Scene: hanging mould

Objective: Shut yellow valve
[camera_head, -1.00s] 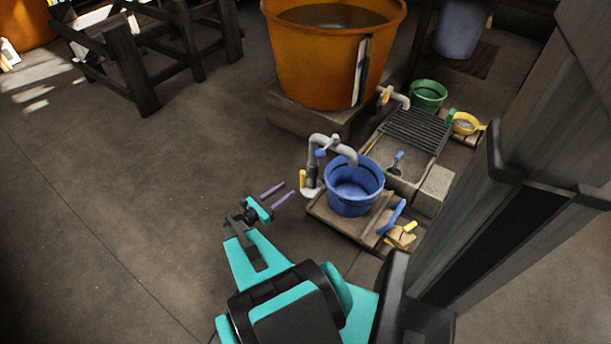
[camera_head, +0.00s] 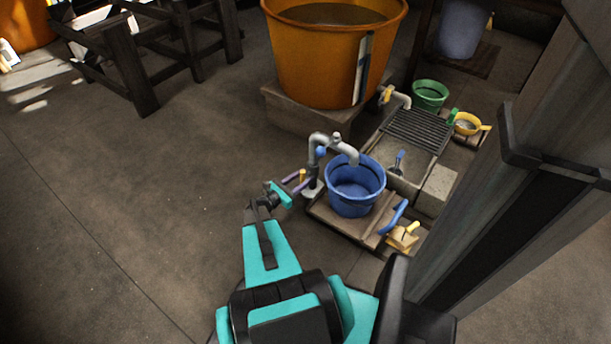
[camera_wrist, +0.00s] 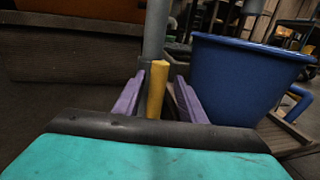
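A grey standpipe (camera_head: 314,160) with a curved spout stands beside a blue bucket (camera_head: 354,188), its spout over the bucket. A yellow valve handle (camera_head: 303,174) stands upright at the pipe's lower left, and a blue knob (camera_head: 321,152) sits higher up. My gripper (camera_head: 297,182) is open with its purple fingers at the yellow handle. In the wrist view the yellow handle (camera_wrist: 157,90) stands between the two fingers, with a narrow gap on each side. The grey pipe (camera_wrist: 155,35) rises just behind it. Another yellow handle (camera_head: 386,94) is on the tap by the orange tub.
The blue bucket (camera_wrist: 240,75) is close to the right finger. A large orange tub (camera_head: 330,60) stands on a block behind. A grated trough (camera_head: 415,132), a green bucket (camera_head: 429,93) and a yellow pan (camera_head: 468,124) are at right.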

